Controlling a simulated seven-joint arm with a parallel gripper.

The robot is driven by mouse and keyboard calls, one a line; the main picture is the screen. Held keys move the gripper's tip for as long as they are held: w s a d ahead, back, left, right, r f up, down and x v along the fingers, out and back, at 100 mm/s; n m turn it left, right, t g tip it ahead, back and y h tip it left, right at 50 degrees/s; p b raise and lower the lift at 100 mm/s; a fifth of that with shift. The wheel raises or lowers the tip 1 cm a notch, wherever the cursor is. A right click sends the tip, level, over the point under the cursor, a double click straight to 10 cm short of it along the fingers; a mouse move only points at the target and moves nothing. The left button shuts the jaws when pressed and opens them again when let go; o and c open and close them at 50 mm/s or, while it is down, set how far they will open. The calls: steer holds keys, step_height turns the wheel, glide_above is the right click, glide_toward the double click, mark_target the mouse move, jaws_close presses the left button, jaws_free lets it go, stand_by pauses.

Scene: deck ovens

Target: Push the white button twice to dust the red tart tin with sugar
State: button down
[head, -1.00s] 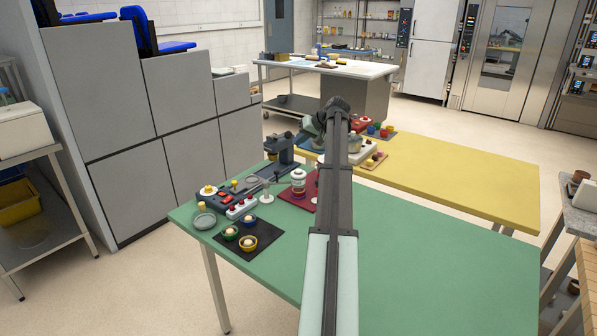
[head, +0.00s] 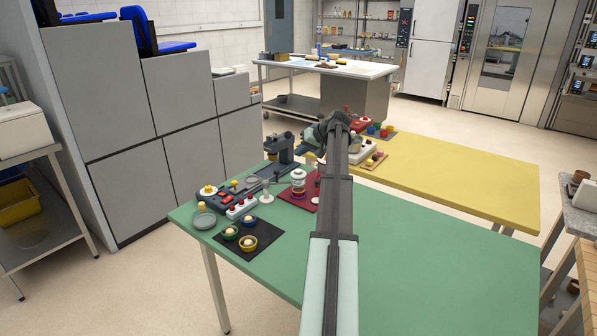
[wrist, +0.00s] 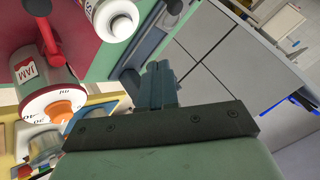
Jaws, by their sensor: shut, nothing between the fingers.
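My gripper (wrist: 158,72) shows in the wrist view with its fingers shut together and nothing between them. In the head view my arm reaches over the green table, and its end is mostly hidden behind my own links. In the wrist view a jam dispenser (wrist: 44,88) with a red label is at left, and a white-capped jar (wrist: 118,20) is at the top; both are apart from my fingers. A small red tin (head: 384,133) sits among coloured tins on the yellow table's far mat. I cannot single out the white button; the sugar duster is also unclear.
On the green table (head: 430,250) stand a control box (head: 226,195), a white box with red buttons (head: 241,208), a dark stand machine (head: 281,148) and a black mat (head: 267,233) with tins. The yellow table (head: 470,185) is clear at right.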

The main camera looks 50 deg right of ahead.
mark_target(301, 170)
steer(key=shift+f, duration=2.05)
steer(key=shift+f, duration=0.1)
stand_by(0.5)
steer(key=shift+f, duration=0.35)
steer(key=shift+f, duration=0.45)
stand_by(0.8)
steer(key=shift+r, duration=0.1)
stand_by(0.3)
steer(key=shift+r, duration=0.8)
steer(key=shift+r, duration=2.5)
